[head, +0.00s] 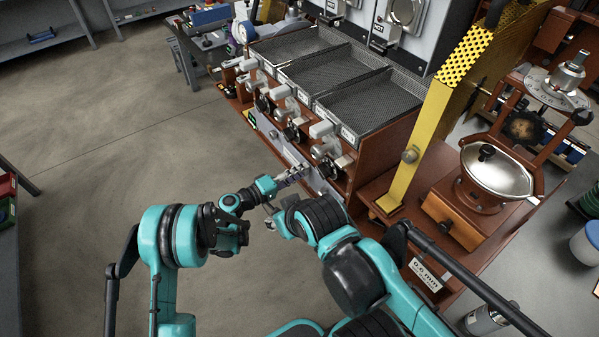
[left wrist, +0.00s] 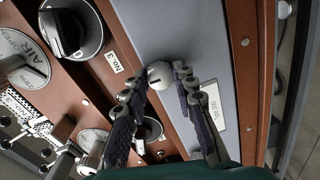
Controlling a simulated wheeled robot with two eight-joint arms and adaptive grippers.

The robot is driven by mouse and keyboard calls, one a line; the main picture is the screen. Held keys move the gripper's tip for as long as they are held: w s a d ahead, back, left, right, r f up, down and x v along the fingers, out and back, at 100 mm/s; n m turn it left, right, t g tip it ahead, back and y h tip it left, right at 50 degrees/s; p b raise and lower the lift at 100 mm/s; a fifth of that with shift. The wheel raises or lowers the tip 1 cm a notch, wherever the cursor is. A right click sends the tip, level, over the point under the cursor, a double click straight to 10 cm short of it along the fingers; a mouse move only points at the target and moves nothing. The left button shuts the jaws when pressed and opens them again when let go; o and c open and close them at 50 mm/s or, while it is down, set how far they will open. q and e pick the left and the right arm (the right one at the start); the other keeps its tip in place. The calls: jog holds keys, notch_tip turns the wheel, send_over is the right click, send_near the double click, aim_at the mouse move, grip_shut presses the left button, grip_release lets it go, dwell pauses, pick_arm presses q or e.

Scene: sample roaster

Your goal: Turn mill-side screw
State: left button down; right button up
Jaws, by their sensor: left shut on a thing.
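A round silver slotted screw (left wrist: 159,76) sits on a pale grey panel (left wrist: 185,28) of the roaster in the left wrist view. My left gripper (head: 292,176) reaches the roaster's low front in the head view. In the left wrist view its two dark jointed fingers (left wrist: 160,80) stand on either side of the screw and are shut on it. The gripper covers the screw in the head view.
A black knob (left wrist: 68,32), an AIR dial (left wrist: 22,62) and a No.3 tag lie left of the screw. A small label (left wrist: 214,106) is on its right. Mesh trays (head: 372,103) top the roaster. A yellow perforated post (head: 436,122) and a mill (head: 496,172) stand right. Floor at left is clear.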

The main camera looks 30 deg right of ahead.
pick_arm(q)
jog(key=c, duration=1.2)
grip_release()
jog(key=s+a, duration=0.1)
jog(key=a, duration=1.1)
jog(key=shift+r, duration=0.25)
